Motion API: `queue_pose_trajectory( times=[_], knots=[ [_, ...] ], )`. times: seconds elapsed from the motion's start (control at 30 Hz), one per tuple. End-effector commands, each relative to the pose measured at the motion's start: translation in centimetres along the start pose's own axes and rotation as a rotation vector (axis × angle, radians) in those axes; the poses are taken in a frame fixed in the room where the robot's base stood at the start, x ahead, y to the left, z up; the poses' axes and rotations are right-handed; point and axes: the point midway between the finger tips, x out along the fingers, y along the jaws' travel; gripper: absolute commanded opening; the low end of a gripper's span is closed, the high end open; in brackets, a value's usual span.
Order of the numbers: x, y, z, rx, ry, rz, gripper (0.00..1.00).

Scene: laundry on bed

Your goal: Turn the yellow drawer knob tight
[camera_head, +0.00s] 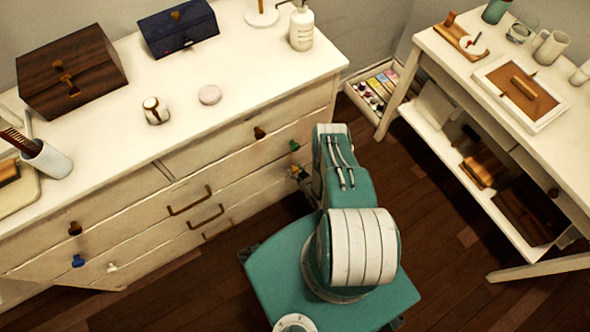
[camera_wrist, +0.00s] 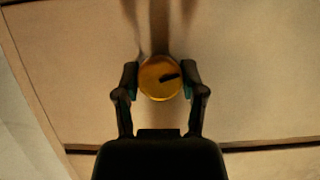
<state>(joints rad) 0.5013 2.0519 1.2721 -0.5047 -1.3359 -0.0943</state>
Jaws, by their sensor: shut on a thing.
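The yellow drawer knob (camera_wrist: 152,88) is round, with a short dark mark on its face that points right and slightly up in the wrist view. It sits on a pale drawer front (camera_wrist: 75,75). My gripper (camera_wrist: 160,80) is shut on the knob, one dark finger on its left side and one on its right. In the head view my arm reaches to the right end of the white dresser (camera_head: 130,185), and the gripper and yellow knob are small and hard to make out there.
A green knob (camera_head: 294,145) and a brown knob (camera_head: 259,133) are higher on the dresser front. Blue (camera_head: 78,260) and white (camera_head: 112,267) knobs are at its left. A white desk (camera_head: 545,115) stands at the right, with wooden floor (camera_head: 430,225) between.

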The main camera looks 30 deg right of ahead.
Motion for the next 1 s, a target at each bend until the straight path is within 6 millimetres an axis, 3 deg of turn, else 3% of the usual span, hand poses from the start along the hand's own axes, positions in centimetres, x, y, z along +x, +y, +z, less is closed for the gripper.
queue_pose_trajectory(
  times=[0.2,0.6,0.93,0.97,1.0],
  knots=[
    [0.1,0.05,-0.07,0.018,0.002,-0.009,0.05],
    [0.16,0.17,-0.11,0.237,0.002,-0.1,0.06],
    [0.18,0.19,-0.14,0.249,0.002,-0.104,0.05],
    [0.18,0.19,-0.14,0.249,0.002,-0.104,0.62],
    [0.18,0.19,-0.15,0.249,0.002,-0.104,0.8]
  ],
)
